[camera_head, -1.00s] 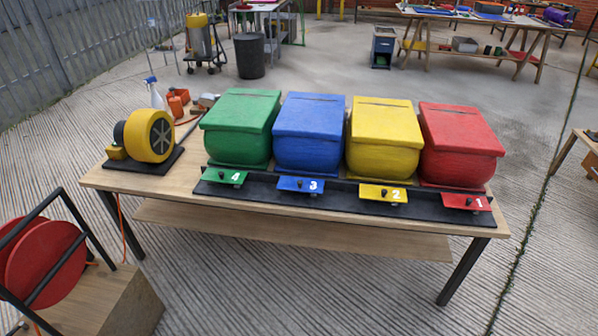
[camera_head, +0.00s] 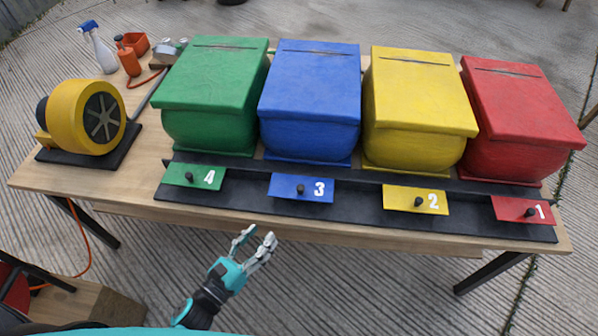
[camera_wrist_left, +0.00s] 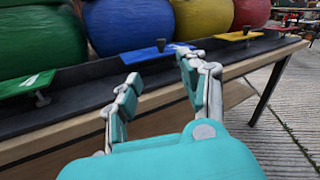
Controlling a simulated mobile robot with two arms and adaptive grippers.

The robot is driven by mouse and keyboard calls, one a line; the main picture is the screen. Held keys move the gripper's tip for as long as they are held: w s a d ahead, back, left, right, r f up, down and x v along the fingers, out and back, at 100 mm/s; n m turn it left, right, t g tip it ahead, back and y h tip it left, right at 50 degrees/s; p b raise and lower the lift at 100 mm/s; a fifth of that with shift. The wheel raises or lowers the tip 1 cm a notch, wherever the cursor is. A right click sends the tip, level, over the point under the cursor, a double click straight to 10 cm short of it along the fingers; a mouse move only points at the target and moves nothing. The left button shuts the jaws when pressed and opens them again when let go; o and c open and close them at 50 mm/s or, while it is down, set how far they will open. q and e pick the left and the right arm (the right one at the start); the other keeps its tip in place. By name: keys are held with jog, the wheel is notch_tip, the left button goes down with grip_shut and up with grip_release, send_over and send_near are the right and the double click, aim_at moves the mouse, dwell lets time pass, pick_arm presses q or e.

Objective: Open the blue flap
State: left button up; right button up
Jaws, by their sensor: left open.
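The blue flap (camera_head: 301,188) is a small plate marked 3 with a dark knob, on the black rail in front of the blue box (camera_head: 310,95). In the left wrist view the blue flap (camera_wrist_left: 150,52) lies beyond my fingers, partly hidden by one finger. My left gripper (camera_head: 258,240) is open and empty, in front of the table edge, nearer to me than the blue flap and a little left of it. In the left wrist view my left gripper (camera_wrist_left: 160,88) has its two fingers apart. My right gripper is not in view.
Green (camera_head: 194,176), yellow (camera_head: 416,200) and red (camera_head: 522,210) flaps with knobs sit along the same black rail (camera_head: 350,203). A yellow blower (camera_head: 88,115) stands at the table's left, with a spray bottle (camera_head: 97,48) behind it. The table's front edge lies between my gripper and the rail.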

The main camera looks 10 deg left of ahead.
aim_at(298, 192)
pick_arm(q)
jog(key=x, duration=1.7)
jog(key=shift+d+r, duration=0.1)
grip_shut()
